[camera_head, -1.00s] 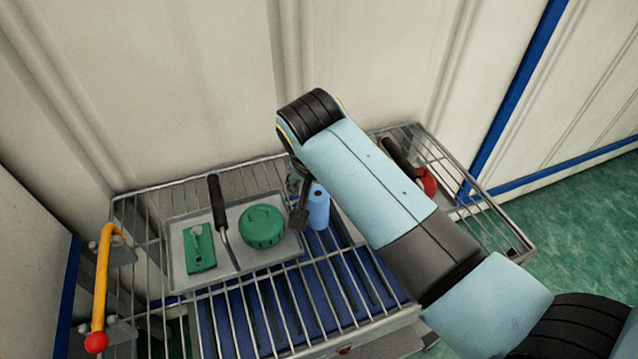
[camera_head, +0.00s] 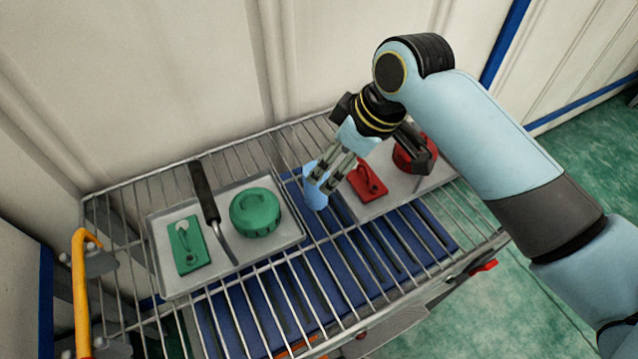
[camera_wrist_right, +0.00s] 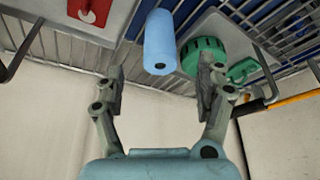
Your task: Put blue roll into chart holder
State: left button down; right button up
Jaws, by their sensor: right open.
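The blue roll (camera_head: 314,190) stands on the wire rack between the two trays. It also shows in the right wrist view (camera_wrist_right: 159,42), beyond the fingertips and between their lines. My right gripper (camera_head: 326,177) is over the roll in the head view, its fingers covering part of it. In the right wrist view the right gripper (camera_wrist_right: 163,75) is open, with nothing between its fingers. My left gripper is not in view. I cannot make out a chart holder in these views.
A left tray (camera_head: 165,277) holds a green block (camera_head: 187,246), a green round part (camera_head: 256,212) and a black-handled tool (camera_head: 206,195). A right tray (camera_head: 390,202) holds red parts (camera_head: 368,181). The wire rack (camera_head: 345,312) has a raised rim. A wall stands behind it.

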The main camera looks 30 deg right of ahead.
aim_at(326, 176)
jog(key=x, duration=0.3)
jog(key=shift+a+f, duration=0.1)
jog(key=shift+f, duration=0.15)
jog(key=shift+w+a+f, duration=0.1)
jog(key=shift+w+f, duration=0.1)
jog(key=shift+f, duration=0.05)
jog(key=p+x, duration=0.1)
jog(key=x, duration=0.3)
jog(key=shift+w+f, duration=0.1)
jog(key=shift+w, duration=0.1)
jog(key=shift+w+f, duration=0.15)
jog(key=shift+f, duration=0.1)
jog(key=shift+c, duration=1.5)
jog(key=c, duration=1.1)
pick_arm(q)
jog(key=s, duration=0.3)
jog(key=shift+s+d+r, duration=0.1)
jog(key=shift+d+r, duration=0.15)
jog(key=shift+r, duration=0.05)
pick_arm(e)
jog(key=shift+r, duration=0.1)
